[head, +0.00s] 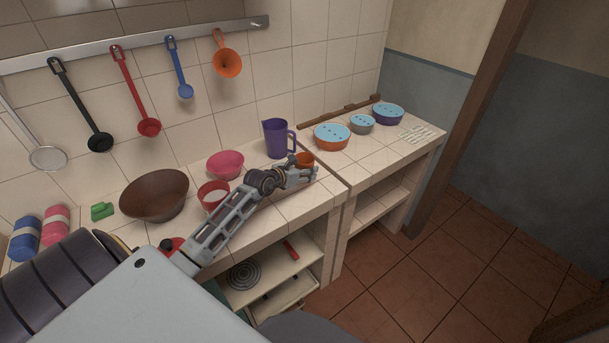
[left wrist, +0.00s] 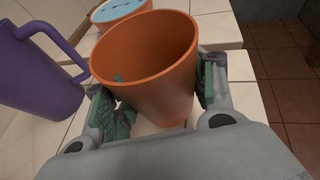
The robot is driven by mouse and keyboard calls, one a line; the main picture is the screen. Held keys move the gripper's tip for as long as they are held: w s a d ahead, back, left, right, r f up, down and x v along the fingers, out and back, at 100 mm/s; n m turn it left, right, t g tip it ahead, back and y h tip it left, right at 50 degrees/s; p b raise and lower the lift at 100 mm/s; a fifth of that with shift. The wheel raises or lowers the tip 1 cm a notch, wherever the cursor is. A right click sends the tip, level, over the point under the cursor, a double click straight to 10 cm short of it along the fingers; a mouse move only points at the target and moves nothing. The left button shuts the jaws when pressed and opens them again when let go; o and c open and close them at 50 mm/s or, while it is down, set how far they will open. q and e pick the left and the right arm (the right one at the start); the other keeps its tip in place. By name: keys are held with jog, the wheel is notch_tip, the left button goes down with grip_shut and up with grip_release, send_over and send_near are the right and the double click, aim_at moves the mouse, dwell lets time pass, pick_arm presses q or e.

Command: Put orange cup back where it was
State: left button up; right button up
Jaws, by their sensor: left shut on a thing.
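The orange cup (head: 305,159) is at the right end of the near counter in the head view, mostly behind my left gripper (head: 304,175). In the left wrist view the cup (left wrist: 150,70) is upright and open at the top, between the two green-padded fingers of my left gripper (left wrist: 158,100). The fingers are shut on its sides. Whether its base touches the tiles is hidden. A purple pitcher (head: 276,138) stands just left of the cup; it also shows in the left wrist view (left wrist: 38,75). My right gripper is not in view.
Pink (head: 225,165) and red (head: 212,194) bowls and a large brown bowl (head: 155,195) stand left on the counter. Blue-lidded bowls, one orange (head: 331,137), stand on the right counter section. Utensils hang from a wall rail. Tiles at the front right corner are bare.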

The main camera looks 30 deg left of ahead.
pick_arm(q)
jog(key=shift+f, duration=1.2)
jog(key=shift+f, duration=0.1)
jog(key=o, duration=1.3)
jog(key=shift+b+v, duration=0.3)
jog(key=shift+v, duration=5.75)
